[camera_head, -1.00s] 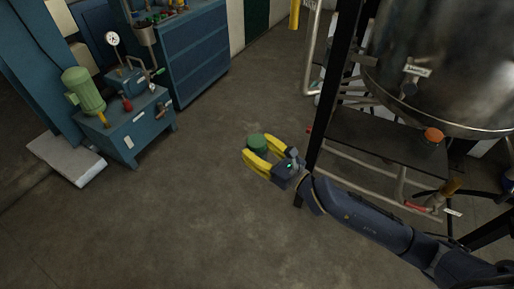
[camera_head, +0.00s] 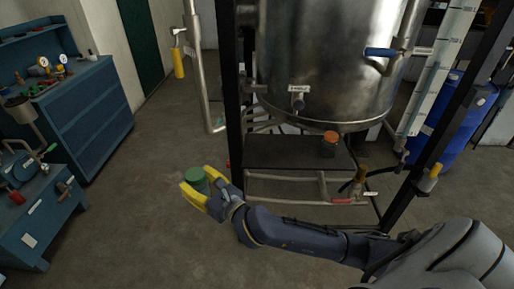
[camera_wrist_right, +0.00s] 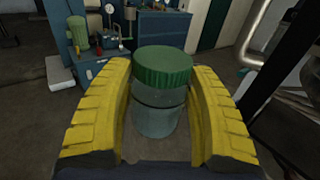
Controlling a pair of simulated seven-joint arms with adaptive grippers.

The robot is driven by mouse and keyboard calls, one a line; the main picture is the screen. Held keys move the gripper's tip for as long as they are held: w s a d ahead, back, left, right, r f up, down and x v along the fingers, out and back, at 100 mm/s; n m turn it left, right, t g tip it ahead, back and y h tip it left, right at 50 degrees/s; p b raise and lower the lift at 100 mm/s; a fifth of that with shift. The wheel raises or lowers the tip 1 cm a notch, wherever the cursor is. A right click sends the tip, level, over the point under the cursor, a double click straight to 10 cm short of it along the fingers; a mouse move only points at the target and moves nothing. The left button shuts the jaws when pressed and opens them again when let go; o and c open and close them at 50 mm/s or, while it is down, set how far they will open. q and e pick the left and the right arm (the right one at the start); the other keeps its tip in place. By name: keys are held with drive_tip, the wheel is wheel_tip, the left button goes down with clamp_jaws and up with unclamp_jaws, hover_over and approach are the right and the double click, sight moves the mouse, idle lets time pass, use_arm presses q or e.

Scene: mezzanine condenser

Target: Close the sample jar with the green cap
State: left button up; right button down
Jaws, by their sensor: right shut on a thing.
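My right gripper (camera_head: 192,188) is shut on a clear, greyish jar (camera_wrist_right: 157,118) topped by a ribbed green cap (camera_wrist_right: 162,66). In the head view the green cap (camera_head: 196,178) shows between the yellow fingers, above the floor and left of the black frame. The cap sits over the jar's mouth and looks level; I cannot tell whether it is screwed tight. My left gripper is not in view.
The steel tank (camera_head: 325,60) has a small labelled sample valve (camera_head: 297,99) above the shelf. Black frame posts and pipes (camera_head: 285,178) stand close to my right arm. A blue workbench (camera_head: 95,110) and a blue pump stand (camera_head: 45,215) are at left. The floor between is clear.

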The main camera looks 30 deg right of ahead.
drive_tip(key=w+d+r+m+g+h, duration=0.1)
drive_tip(key=w+d+r+m+h, duration=0.3)
drive_tip(key=d, duration=0.7)
drive_tip(key=w+d+r+m+g+h, duration=0.1)
drive_tip(key=w+d+r+m+h, duration=0.3)
drive_tip(key=w+d+h, duration=0.4)
drive_tip(key=w+d+r+m+g+h, duration=0.2)
drive_tip(key=w+d+r+m+h, duration=0.2)
drive_tip(key=d, duration=1)
drive_tip(key=w+r+h, duration=0.1)
drive_tip(key=w+h, duration=0.1)
drive_tip(key=w, duration=0.1)
drive_tip(key=shift+w+d+r+m, duration=0.15)
drive_tip(key=shift+w+d+m, duration=0.05)
drive_tip(key=shift+d+m, duration=0.2)
wheel_tip(320, 180, down, 16)
drive_tip(key=shift+r, duration=0.1)
drive_tip(key=shift+f, duration=2.15)
drive_tip(key=shift+f, duration=0.1)
